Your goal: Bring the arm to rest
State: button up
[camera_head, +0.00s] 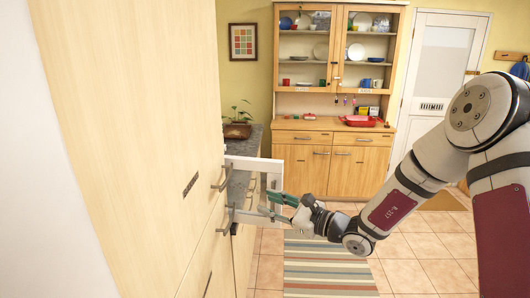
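My gripper (272,204) is at the lower centre, with its two teal fingers spread apart and pointing left. Nothing shows between the fingers. They appear in front of a white panel (254,164) that stands out from the cabinet row on the left. I cannot tell whether they touch it. My arm reaches in from the right edge, bent at the elbow.
A tall wooden cabinet (130,120) with handles fills the left. A counter with a potted plant (238,131) lies behind the panel. A wooden hutch (333,165) holding dishes and a red rack (358,121) stands at the back. A striped rug (325,272) covers part of the open tiled floor.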

jog(key=s+a+r+n+g+h+b, duration=0.1)
jog(key=s+r+n+g+h, duration=0.15)
jog(key=s+n+g, duration=0.55)
jog(key=s+a+r+n+g+h, duration=0.1)
jog(key=s+r+n, duration=0.4)
jog(key=s, duration=0.7)
jog(key=s+d+r+n+t+h, duration=0.2)
jog(key=s+d+n+h, duration=0.2)
jog(key=d, duration=0.5)
jog(key=s+d+r+n+t+h+b, duration=0.1)
jog(key=s+d+n+t+h, duration=0.1)
jog(key=s+d+n+h, duration=0.2)
jog(key=s+d+h, duration=0.2)
jog(key=s+d, duration=0.2)
jog(key=d, duration=0.1)
jog(key=shift+r+h, duration=0.35)
jog(key=shift+w, duration=0.15)
